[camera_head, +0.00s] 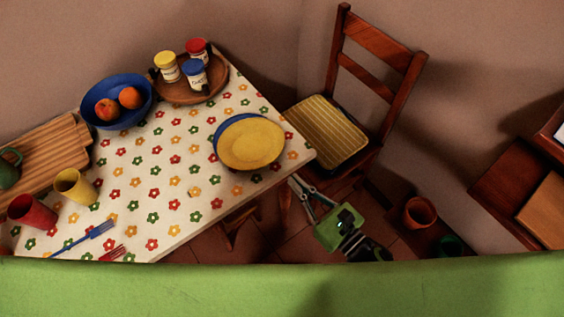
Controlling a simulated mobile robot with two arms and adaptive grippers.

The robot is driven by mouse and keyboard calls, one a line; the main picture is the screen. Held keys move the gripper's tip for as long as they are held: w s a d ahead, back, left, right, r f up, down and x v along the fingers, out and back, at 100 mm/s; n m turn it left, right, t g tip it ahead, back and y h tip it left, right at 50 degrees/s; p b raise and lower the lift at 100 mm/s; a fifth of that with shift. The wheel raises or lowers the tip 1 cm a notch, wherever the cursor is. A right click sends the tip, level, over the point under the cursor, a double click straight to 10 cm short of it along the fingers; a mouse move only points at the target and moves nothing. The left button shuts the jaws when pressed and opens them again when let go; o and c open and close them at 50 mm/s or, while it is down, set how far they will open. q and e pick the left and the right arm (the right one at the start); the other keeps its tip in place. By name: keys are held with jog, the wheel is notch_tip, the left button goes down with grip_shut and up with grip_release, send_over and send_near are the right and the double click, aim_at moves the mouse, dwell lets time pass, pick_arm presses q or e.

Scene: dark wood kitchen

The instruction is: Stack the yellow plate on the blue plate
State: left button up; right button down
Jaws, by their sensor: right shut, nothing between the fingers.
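The yellow plate (251,145) lies on top of the blue plate (221,127) near the right corner of the flowered table. The blue plate shows only as a rim along the upper left of the yellow one, so the yellow plate sits slightly off centre. My right gripper (299,185) is just off the table's right edge, below and right of the plates, apart from them. It is shut and empty. My left gripper is not in view.
The flowered table (176,190) holds a blue bowl (98,84) with fruit, a round wooden tray (207,97) with jars, a wooden board (50,150), cups and forks. A chair (392,65) stands behind my right gripper. The table's middle is clear.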

aim_at(274, 158)
jog(key=p+x, duration=0.1)
jog(key=x, duration=0.5)
jog(key=shift+w+a, duration=0.15)
jog(key=shift+w, duration=0.05)
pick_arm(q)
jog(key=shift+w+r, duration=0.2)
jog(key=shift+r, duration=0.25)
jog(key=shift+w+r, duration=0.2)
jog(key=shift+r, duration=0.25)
pick_arm(e)
jog(key=b+x, duration=0.1)
jog(key=x, duration=0.2)
jog(key=shift+f, duration=0.15)
jog(key=shift+w+a, duration=0.1)
jog(key=shift+w, duration=0.15)
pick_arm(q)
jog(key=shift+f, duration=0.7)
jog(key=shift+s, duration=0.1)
